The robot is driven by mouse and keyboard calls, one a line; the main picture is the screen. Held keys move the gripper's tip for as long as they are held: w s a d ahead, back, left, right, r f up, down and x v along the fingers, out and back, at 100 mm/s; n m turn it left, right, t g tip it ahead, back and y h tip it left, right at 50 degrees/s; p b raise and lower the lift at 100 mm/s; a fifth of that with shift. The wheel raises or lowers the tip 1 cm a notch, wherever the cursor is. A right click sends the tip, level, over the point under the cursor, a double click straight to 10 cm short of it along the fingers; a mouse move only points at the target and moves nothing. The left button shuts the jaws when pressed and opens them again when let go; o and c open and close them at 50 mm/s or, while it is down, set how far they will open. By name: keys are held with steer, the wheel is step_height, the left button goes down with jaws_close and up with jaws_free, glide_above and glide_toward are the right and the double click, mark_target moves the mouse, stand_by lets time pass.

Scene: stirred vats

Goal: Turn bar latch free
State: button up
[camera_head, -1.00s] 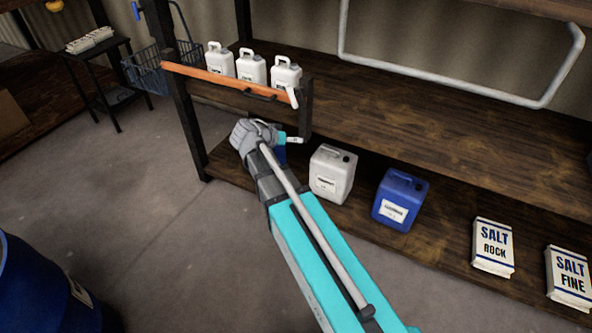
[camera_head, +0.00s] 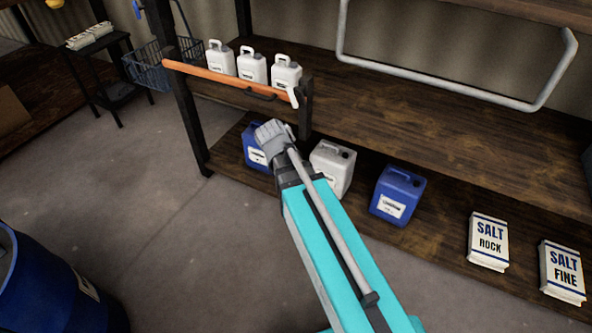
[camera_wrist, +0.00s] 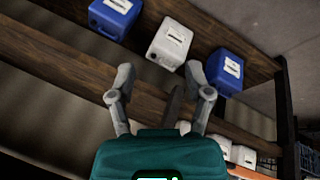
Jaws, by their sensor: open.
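The orange bar (camera_head: 222,80) runs in front of several white jugs (camera_head: 252,68) on the upper shelf, with a dark handle on it. A white latch lever (camera_head: 294,97) hangs tilted at the bar's right end, beside a short dark post (camera_head: 306,105). In the wrist view, part of the orange bar (camera_wrist: 248,173) shows at the lower right. My gripper (camera_wrist: 160,76) is open, with nothing between its fingers.
On the lower shelf stand a blue canister (camera_head: 254,148) partly behind my wrist, a white canister (camera_head: 333,168), another blue canister (camera_head: 398,196) and salt bags (camera_head: 488,242). A blue barrel (camera_head: 50,285) is at lower left. The upper shelf (camera_head: 420,125) is bare right of the post.

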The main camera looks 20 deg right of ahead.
steer(key=shift+s+a+n+y, duration=0.3)
steer(key=shift+s+n+y, duration=0.15)
steer(key=shift+s, duration=0.25)
steer(key=shift+c, duration=0.5)
steer(key=t+h+b, duration=0.9)
steer(key=t+b, duration=0.1)
steer(key=t, duration=0.1)
glide_toward(291, 99)
steer(key=shift+s+a+f+n, duration=0.1)
steer(key=shift+s+a+n, duration=0.15)
steer(key=shift+s+a, duration=0.1)
steer(key=shift+w+d, duration=0.1)
steer(key=x, duration=1.3)
steer(key=shift+w+d, duration=0.15)
steer(key=shift+w, duration=0.1)
